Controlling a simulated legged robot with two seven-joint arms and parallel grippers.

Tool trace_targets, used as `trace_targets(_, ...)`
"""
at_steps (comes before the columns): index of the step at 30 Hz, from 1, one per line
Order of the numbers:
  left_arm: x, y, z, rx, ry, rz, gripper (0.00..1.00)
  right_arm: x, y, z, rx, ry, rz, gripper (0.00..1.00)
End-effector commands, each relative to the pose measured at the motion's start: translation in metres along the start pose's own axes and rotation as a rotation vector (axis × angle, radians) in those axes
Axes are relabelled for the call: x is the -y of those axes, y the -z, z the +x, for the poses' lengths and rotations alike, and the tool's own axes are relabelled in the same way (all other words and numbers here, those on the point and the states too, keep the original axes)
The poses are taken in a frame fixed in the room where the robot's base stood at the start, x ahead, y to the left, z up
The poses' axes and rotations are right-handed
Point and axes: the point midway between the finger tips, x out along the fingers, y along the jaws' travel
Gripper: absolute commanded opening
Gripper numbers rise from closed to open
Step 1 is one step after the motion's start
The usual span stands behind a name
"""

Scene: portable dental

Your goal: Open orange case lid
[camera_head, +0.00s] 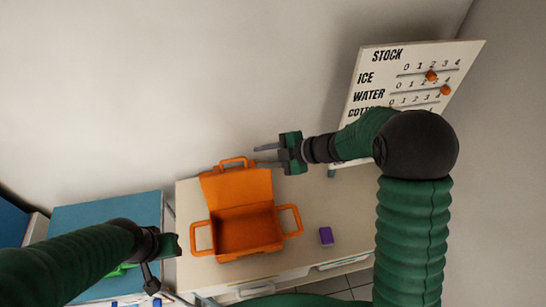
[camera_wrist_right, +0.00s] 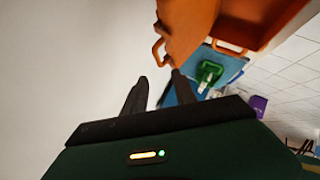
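The orange case (camera_head: 245,228) stands on the pale counter with its lid (camera_head: 237,186) raised and tilted back, so its empty-looking inside shows. The lid's handle (camera_head: 236,162) is at the top. My right gripper (camera_head: 262,155) is just right of the lid's upper edge, apart from it, with its two fingers spread and nothing between them. In the right wrist view the orange lid (camera_wrist_right: 185,25) is ahead of the open fingers (camera_wrist_right: 158,82). My left gripper (camera_head: 175,245) is left of the case, near its left handle; its fingers are too unclear to judge.
A small purple block (camera_head: 326,236) lies on the counter (camera_head: 310,205) right of the case. A white stock board (camera_head: 372,90) stands at the back right. A blue-topped surface (camera_head: 100,216) with a green item (camera_head: 122,270) is at the left.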

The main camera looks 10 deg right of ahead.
Motion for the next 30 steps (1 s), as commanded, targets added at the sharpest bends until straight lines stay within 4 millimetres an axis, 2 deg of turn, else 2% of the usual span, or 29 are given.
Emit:
trace_targets(3, 0.0, -0.001, 0.004, 0.0, 0.0, 0.0, 0.36, 0.0, -0.001, -0.024, 0.002, -0.002, -0.001, 0.33)
trace_targets(7, 0.0, -0.001, 0.005, 0.0, 0.0, 0.0, 0.36, -0.001, -0.001, -0.037, 0.0, 0.0, -0.001, 0.33)
trace_targets(23, 0.0, -0.002, 0.007, 0.0, 0.0, 0.0, 0.36, -0.003, -0.003, -0.039, 0.017, -0.018, 0.014, 0.33)
trace_targets(26, 0.0, -0.004, 0.018, 0.0, 0.0, 0.0, 0.36, -0.014, -0.019, -0.038, 0.123, -0.117, 0.111, 0.33)
trace_targets(28, 0.0, -0.007, 0.029, 0.0, 0.0, 0.0, 0.36, -0.018, -0.041, -0.044, 0.259, -0.227, 0.259, 0.33)
trace_targets(30, 0.0, -0.01, 0.042, 0.0, 0.0, 0.0, 0.36, -0.005, -0.068, -0.059, 0.42, -0.331, 0.47, 0.33)
